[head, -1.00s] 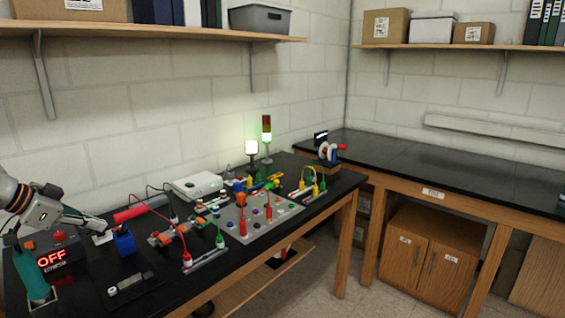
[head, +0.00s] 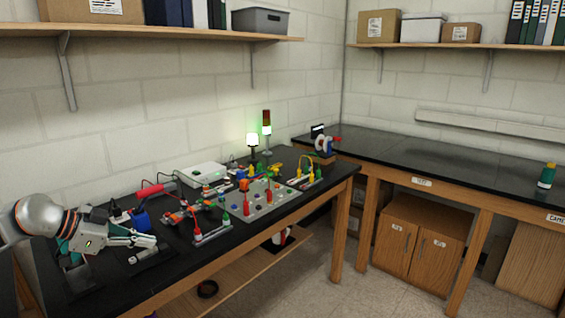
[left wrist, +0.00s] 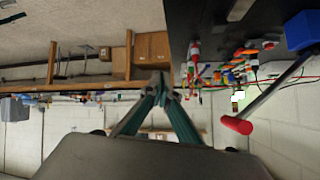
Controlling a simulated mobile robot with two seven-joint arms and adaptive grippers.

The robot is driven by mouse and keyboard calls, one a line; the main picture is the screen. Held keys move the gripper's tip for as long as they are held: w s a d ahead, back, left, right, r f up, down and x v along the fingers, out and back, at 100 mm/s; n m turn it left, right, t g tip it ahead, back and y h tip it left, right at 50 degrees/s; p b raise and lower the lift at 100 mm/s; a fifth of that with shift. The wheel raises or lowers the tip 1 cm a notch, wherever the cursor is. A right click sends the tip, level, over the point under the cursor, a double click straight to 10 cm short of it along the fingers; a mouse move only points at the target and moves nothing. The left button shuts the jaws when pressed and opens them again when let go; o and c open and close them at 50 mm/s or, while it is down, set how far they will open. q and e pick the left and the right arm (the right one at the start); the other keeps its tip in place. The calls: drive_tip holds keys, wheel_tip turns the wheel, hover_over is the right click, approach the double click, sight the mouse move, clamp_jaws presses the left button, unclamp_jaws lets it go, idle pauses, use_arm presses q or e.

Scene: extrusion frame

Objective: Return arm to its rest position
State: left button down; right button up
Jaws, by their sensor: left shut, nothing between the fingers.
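My left arm (head: 85,235) reaches in from the left in the head view, over the near left end of the black bench. Its gripper (head: 152,241) points right, empty, above the bench near the front edge. In the left wrist view the two teal fingers meet at their tips (left wrist: 160,80), with nothing between them. A blue block (head: 141,221) stands just behind the gripper, apart from it. It also shows at the upper right of the left wrist view (left wrist: 302,31). My right gripper is not in view.
A grey panel with coloured plugs (head: 262,209) and a white box (head: 204,173) stand farther right. A lit lamp (head: 252,140) is at the back. The right-hand bench (head: 420,160) is mostly clear.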

use_arm(q)
drive_tip(key=s+d+f+t+h, duration=0.1)
drive_tip(key=s+d+f+h, duration=0.15)
drive_tip(key=d, duration=0.55)
drive_tip(key=s+d+f+t+h, duration=0.2)
drive_tip(key=s+d+f, duration=0.2)
drive_tip(key=d, duration=0.4)
drive_tip(key=s+d+f+t+h, duration=0.1)
drive_tip(key=s+d+f+h, duration=0.2)
drive_tip(key=d, duration=0.6)
drive_tip(key=s+a+f+n+y, duration=0.2)
drive_tip(key=s+a+f+y, duration=0.1)
drive_tip(key=s+f, duration=0.5)
drive_tip(key=s+a+f+n+y, duration=0.3)
drive_tip(key=s+f+y, duration=0.3)
drive_tip(key=f, duration=0.3)
drive_tip(key=s+a+f+n+y, duration=0.3)
drive_tip(key=s+a+f+y, duration=0.1)
drive_tip(key=s+f, duration=0.5)
drive_tip(key=shift+s+a+f, duration=0.3)
drive_tip(key=shift+y, duration=0.25)
